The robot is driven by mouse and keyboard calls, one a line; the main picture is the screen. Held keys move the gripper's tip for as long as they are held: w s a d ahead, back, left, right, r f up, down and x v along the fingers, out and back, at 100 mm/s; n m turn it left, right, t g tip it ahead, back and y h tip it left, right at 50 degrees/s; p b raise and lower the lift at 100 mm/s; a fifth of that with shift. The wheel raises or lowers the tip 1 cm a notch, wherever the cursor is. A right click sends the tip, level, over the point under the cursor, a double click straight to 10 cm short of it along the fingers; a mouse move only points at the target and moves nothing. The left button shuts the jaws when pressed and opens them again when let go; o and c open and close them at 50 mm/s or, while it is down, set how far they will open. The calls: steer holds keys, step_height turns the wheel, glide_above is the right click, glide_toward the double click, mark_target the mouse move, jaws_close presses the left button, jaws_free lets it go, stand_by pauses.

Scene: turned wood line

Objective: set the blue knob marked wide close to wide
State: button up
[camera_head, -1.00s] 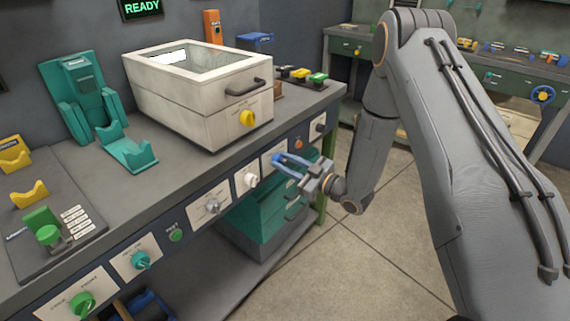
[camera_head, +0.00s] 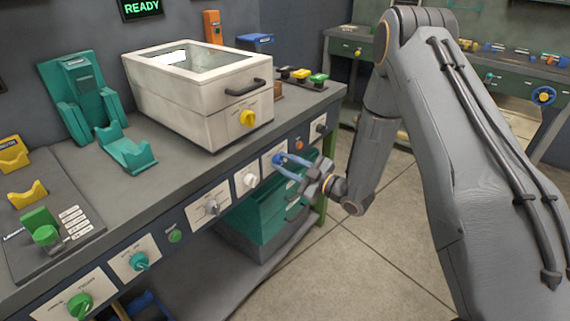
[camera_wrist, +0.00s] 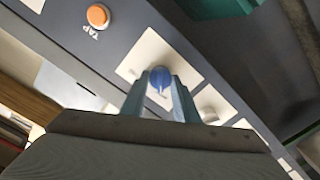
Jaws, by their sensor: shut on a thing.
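The blue knob (camera_wrist: 160,79) sits on a white label plate on the bench's front panel, and a pale pointer line shows on its face in the wrist view. The plate's lettering cannot be read. My gripper (camera_wrist: 160,95) is shut on the blue knob, one finger on each side. In the head view my gripper (camera_head: 280,160) reaches the same panel (camera_head: 230,180) from the right, and its fingers hide most of the knob there.
An orange button (camera_wrist: 97,16) marked TAP is beside the knob. A white knob (camera_head: 250,180), a grey knob (camera_head: 212,207), and green knobs line the panel. A white box (camera_head: 165,105) stands on the bench top. The floor at right is clear.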

steer(key=o, duration=1.1)
steer(key=shift+c, duration=0.2)
steer(key=b+v, duration=0.1)
steer(key=v, duration=0.7)
steer(key=shift+a, duration=0.1)
